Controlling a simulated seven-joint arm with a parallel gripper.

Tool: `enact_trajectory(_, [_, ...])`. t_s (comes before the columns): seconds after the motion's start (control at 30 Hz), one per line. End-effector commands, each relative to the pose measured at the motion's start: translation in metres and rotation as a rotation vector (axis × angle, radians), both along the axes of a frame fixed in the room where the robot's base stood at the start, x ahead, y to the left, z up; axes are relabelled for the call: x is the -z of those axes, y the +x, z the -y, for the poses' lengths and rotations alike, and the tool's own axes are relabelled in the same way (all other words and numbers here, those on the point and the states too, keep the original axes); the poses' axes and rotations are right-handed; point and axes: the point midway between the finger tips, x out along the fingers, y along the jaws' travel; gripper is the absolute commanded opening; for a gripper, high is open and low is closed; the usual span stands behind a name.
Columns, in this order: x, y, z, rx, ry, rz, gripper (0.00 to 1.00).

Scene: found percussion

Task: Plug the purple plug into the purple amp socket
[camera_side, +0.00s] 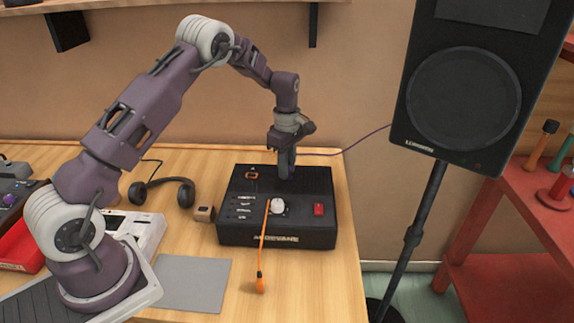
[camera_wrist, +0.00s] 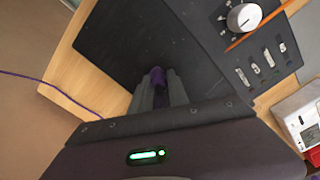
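The black amp box (camera_side: 240,216) sits on the wooden table and also shows in the wrist view (camera_wrist: 225,57). My gripper (camera_side: 285,177) points down over the back part of the amp's top. In the wrist view its grey fingers (camera_wrist: 158,88) are closed around the purple plug (camera_wrist: 157,75); only a small purple part shows between the fingertips. The purple cable (camera_side: 352,147) runs right from behind the gripper and crosses the left side of the wrist view (camera_wrist: 45,80). I cannot make out the purple socket, nor whether the plug touches the amp.
A white knob (camera_side: 278,205), a red switch (camera_side: 319,209) and several sliders (camera_side: 243,207) are on the amp. An orange cable lies over its front, its orange plug (camera_side: 260,285) on the table. Headphones (camera_side: 161,190) lie left. A speaker (camera_side: 466,85) stands right.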

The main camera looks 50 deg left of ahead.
Motion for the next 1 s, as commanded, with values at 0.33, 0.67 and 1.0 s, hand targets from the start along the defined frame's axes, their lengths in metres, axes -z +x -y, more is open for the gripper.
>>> enact_trajectory(0.33, [0.000, 0.000, 0.000, 0.000, 0.000, 0.000, 0.42])
enact_trajectory(0.67, [-0.054, 0.001, 0.000, 0.001, 0.001, 0.004, 0.42])
enact_trajectory(1.0, [-0.071, 0.000, 0.000, 0.000, 0.000, 0.000, 0.42])
